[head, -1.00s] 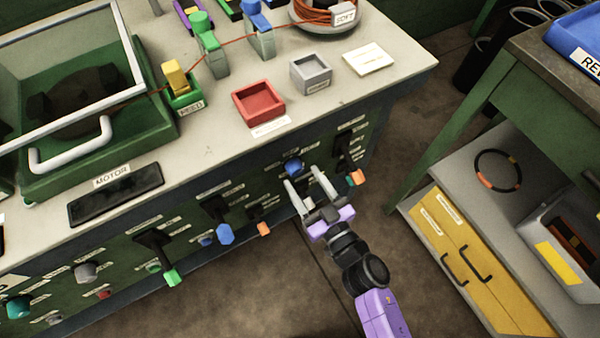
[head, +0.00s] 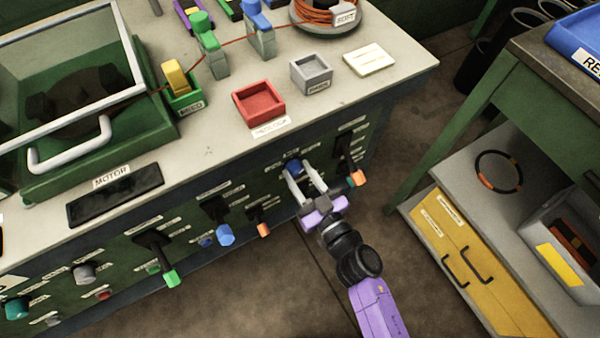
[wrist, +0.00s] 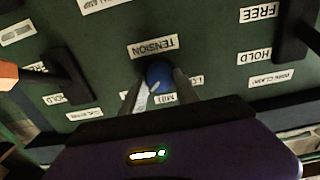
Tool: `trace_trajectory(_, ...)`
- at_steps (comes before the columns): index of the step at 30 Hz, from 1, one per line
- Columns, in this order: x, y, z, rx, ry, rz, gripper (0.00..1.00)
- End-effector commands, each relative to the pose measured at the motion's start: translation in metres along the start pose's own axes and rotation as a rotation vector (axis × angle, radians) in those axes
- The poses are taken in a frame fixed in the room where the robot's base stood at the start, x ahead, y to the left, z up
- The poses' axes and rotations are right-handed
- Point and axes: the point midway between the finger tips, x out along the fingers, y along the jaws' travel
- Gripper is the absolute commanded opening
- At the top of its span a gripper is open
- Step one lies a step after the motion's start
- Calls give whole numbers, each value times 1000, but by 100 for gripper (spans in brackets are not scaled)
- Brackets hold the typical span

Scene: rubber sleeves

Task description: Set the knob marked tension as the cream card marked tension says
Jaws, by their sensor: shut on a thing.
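The tension knob is a blue round knob (head: 293,167) on the green front panel of the bench, with a pale pointer mark. In the wrist view the blue knob (wrist: 159,76) sits right under a label reading TENSION (wrist: 153,46). Labels around it are partly hidden by the fingers; one below seems to read MID. My gripper (head: 301,176) reaches the panel with one finger on each side of the knob, shut on it. A cream card (head: 369,59) lies on the bench top at the right; its writing is too small to read.
Levers with orange ends (head: 355,178) and blue ends (head: 225,235) stick out from the panel on both sides of the knob. In the wrist view, FREE and HOLD labels (wrist: 254,57) are at the right. A side table with a yellow cabinet (head: 450,245) stands at the right. Bare floor lies between.

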Motion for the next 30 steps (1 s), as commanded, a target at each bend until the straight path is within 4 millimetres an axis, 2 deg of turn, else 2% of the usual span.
trace_trajectory(11,0,-1,0,-143,0,0,0)
trace_trajectory(30,0,-3,2,-732,1,0,0)
